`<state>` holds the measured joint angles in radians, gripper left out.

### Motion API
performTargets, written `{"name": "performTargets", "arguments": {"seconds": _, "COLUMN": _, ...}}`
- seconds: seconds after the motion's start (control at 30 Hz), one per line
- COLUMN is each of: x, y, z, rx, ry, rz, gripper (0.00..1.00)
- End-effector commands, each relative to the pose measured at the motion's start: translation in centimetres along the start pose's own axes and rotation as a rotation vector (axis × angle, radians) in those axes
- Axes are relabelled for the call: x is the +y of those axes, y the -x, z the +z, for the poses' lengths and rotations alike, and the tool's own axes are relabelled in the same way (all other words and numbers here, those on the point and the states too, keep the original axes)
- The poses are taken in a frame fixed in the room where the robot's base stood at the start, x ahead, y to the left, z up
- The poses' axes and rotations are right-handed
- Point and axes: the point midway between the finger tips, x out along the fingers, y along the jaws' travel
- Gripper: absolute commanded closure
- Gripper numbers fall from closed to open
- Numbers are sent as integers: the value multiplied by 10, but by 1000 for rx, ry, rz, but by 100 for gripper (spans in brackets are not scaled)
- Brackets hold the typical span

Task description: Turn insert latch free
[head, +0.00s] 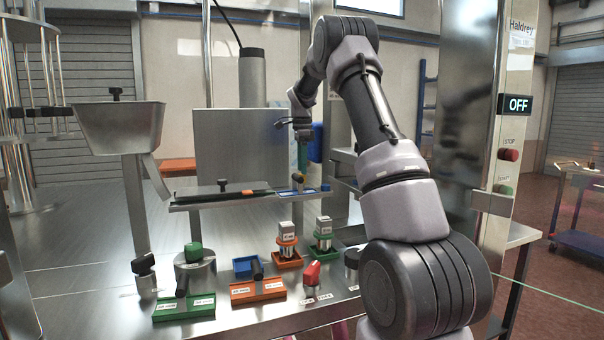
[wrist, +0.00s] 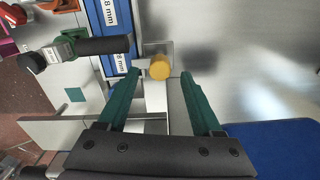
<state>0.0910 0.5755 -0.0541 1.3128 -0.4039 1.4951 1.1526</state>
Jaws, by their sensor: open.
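A round yellow knob (wrist: 160,67), which looks like the insert latch, sits beside a small grey tab in the wrist view. A blue insert (wrist: 118,22) with white "8 mm" labels lies just left of it. My gripper (wrist: 160,76) is open, its two green fingers on either side of the knob's line, with the knob at about the height of the fingertips. I cannot tell whether they touch it. In the head view my gripper (head: 302,127) hangs above the right end of the rail, where a small blue piece (head: 297,184) sits. The knob cannot be made out there.
A dark cylinder with a green collar (wrist: 95,46) stands out left of the fingers. A metal plate (head: 240,150) stands behind the rail (head: 225,201). Green (head: 184,309) and orange (head: 258,291) holders and a red knob (head: 312,271) stand on the front table. The OFF sign (head: 517,104) is right.

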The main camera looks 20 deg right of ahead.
Motion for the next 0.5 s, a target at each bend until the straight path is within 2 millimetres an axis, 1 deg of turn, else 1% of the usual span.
{"name": "performTargets", "arguments": {"seconds": 0.03, "x": 0, "y": -8, "z": 0, "rx": -1, "ry": -1, "rz": 2, "gripper": 33}}
{"name": "performTargets", "arguments": {"seconds": 0.1, "x": 0, "y": -16, "z": 0, "rx": -1, "ry": -1, "rz": 2, "gripper": 33}}
{"name": "performTargets", "arguments": {"seconds": 0.2, "x": 0, "y": -23, "z": 0, "rx": -1, "ry": 0, "rz": 1, "gripper": 33}}
{"name": "performTargets", "arguments": {"seconds": 0.3, "x": 0, "y": -26, "z": 0, "rx": -1, "ry": 0, "rz": 0, "gripper": 33}}
{"name": "performTargets", "arguments": {"seconds": 0.5, "x": 0, "y": -27, "z": 0, "rx": -1, "ry": 0, "rz": 0, "gripper": 33}}
